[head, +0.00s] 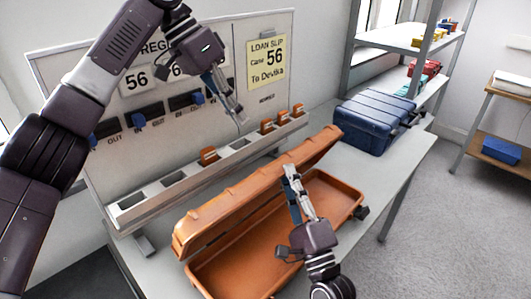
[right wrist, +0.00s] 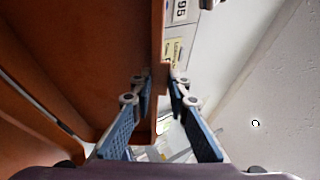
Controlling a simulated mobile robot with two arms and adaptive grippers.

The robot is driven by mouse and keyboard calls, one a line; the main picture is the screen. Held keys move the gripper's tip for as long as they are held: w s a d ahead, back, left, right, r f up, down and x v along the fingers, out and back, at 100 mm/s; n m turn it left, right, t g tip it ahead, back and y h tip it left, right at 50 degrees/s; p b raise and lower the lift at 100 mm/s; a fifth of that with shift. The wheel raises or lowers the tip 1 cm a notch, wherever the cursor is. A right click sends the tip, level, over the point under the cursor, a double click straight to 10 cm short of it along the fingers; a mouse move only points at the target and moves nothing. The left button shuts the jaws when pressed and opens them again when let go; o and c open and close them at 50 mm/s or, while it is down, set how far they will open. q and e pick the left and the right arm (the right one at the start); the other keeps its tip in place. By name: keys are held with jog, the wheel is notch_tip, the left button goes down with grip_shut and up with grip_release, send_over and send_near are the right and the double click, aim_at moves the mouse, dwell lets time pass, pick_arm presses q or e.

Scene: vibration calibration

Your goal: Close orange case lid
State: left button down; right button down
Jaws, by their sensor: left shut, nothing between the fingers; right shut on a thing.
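The orange case stands open on the table in the head view, its empty base (head: 335,200) toward me. Its lid (head: 225,207) is raised along the back side, tilted up. My right gripper (head: 290,172) is at the lid's upper edge, shut on it. In the right wrist view the fingers (right wrist: 160,100) sit on either side of the orange lid edge (right wrist: 160,72). My left gripper (head: 238,118) is shut and empty, in front of the board above the grey rack, apart from the case.
A grey slotted rack (head: 180,183) with several orange pieces runs behind the case. A board with a yellow loan slip (head: 267,62) stands at the back. A closed blue case (head: 375,120) sits at the table's far end. Shelves (head: 405,38) stand beyond.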

pick_arm(q)
send_near(281, 176)
jog(key=w+f, duration=0.3)
jog(key=shift+w+a+f, duration=0.2)
jog(key=shift+f, duration=0.1)
jog(key=shift+s+d+f, duration=0.8)
jog(key=shift+d+f, duration=0.1)
jog(key=shift+d, duration=0.1)
jog(key=shift+s+d+f, duration=0.35)
jog(key=shift+s+d, duration=0.05)
pick_arm(e)
jog(key=shift+r, duration=0.1)
pick_arm(q)
jog(key=shift+s+d+f, duration=0.2)
jog(key=shift+s+d, duration=0.3)
jog(key=shift+s, duration=0.05)
pick_arm(e)
jog(key=c, duration=2)
grip_release()
jog(key=shift+o, duration=0.2)
